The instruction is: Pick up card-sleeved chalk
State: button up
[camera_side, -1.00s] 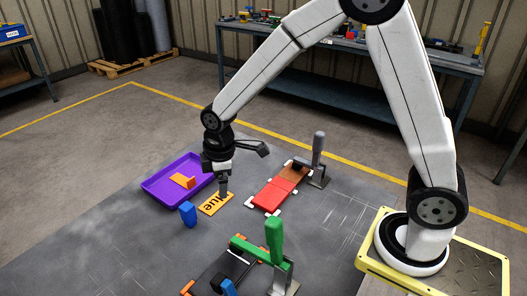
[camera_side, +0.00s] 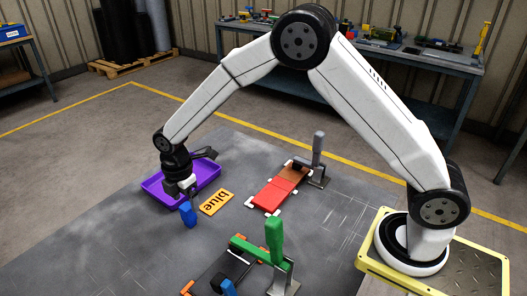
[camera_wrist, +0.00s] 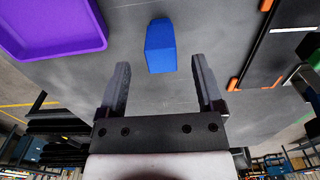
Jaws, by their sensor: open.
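A small blue block (camera_side: 187,215), which I take to be the card-sleeved chalk, stands on the dark mat beside the purple tray's near corner. It also shows in the wrist view, where the blue block (camera_wrist: 160,46) lies just beyond and between my fingertips. No card sleeve can be made out. My gripper (camera_side: 186,194) is right above the block in the side view. In the wrist view my gripper (camera_wrist: 160,76) is open, with its two dark fingers apart and nothing between them.
The purple tray (camera_side: 212,178) is behind my gripper. A red plate (camera_side: 269,196) with a grey lever clamp (camera_side: 317,160) stands farther right. A green lever clamp (camera_side: 274,241) is at the front.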

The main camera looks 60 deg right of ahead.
aim_at(189, 216)
jog(key=shift+f, duration=0.45)
jog(key=shift+a+f, duration=0.1)
jog(key=shift+f, duration=2.5)
grip_shut()
